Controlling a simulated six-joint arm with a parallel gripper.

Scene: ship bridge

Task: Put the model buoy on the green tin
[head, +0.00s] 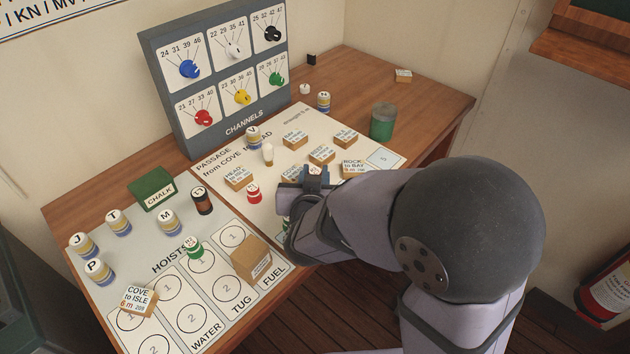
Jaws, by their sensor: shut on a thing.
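The green tin (383,122), a dark green cylinder with a paler grey upper part, stands upright at the right rear of the table. My gripper (290,228) is low over the front edge of the passage chart, left of and nearer than the tin. My own wrist hides most of its fingers.
The grey channels panel (243,129) stands at the back. Wooden blocks, such as the rock-to-bay block (354,169), lie on the chart between my gripper and the tin. Striped cylinders, a green chalk box (151,188) and a larger block (251,259) are at left. Bare wood surrounds the tin.

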